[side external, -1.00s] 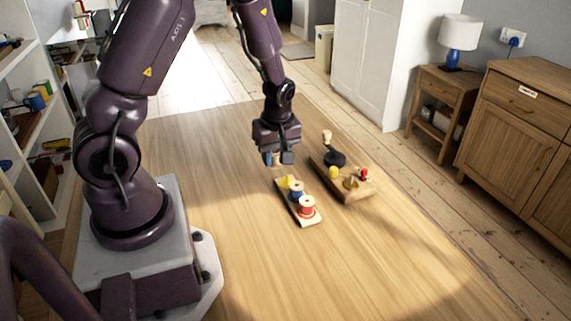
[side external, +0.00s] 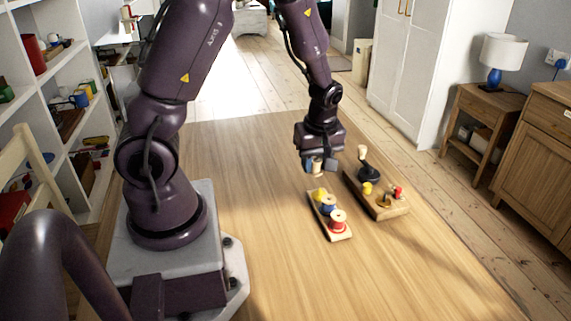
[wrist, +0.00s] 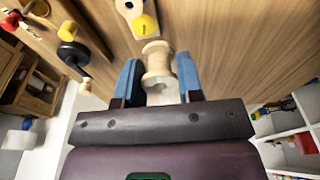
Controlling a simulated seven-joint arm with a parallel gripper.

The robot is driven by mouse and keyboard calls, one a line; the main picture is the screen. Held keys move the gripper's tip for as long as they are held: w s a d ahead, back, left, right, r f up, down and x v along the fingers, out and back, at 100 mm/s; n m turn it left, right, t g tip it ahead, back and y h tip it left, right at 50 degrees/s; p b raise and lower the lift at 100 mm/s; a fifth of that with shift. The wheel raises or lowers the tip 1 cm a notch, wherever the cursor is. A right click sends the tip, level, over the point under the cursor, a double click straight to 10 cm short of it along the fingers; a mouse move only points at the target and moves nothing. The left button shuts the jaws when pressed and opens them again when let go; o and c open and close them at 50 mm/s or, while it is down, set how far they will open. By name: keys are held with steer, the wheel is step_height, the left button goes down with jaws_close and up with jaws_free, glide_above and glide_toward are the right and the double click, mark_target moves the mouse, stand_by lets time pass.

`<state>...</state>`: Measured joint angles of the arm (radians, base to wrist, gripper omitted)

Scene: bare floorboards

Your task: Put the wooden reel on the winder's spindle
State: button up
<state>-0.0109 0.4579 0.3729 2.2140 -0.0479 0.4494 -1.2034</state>
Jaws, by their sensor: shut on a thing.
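My gripper (side external: 318,165) is shut on a bare wooden reel (wrist: 157,64), held between its blue fingertips in the wrist view. It is above the table, behind the thread rack and left of the winder in the side view. The winder (side external: 394,212) is a wooden block with a black crank (side external: 369,171), a yellow knob (side external: 367,188), a red knob (side external: 398,192) and a brass-coloured post (side external: 384,200), which looks like the spindle. Nothing visible sits on that post. In the wrist view the crank (wrist: 73,53) is at upper left, apart from the reel.
A small wooden rack (side external: 342,236) holds a yellow piece (side external: 319,195), a blue reel (side external: 329,204) and a red reel (side external: 338,222), close to the winder's left. The front of the table (side external: 300,275) is clear. Shelves (side external: 60,70) stand at the left.

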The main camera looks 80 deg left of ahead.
steer(key=w+d, duration=0.1)
steer(key=w, duration=0.4)
steer(key=w+d, duration=0.1)
steer(key=w, duration=0.5)
steer(key=w+d, duration=0.2)
steer(key=w, duration=0.4)
steer(key=shift+f, duration=0.35)
steer(key=shift+d+r, duration=0.1)
steer(key=shift+r, duration=0.15)
steer(key=shift+s, duration=0.1)
steer(key=shift+f, duration=0.2)
steer(key=shift+f, duration=2.4)
steer(key=shift+f, duration=1.75)
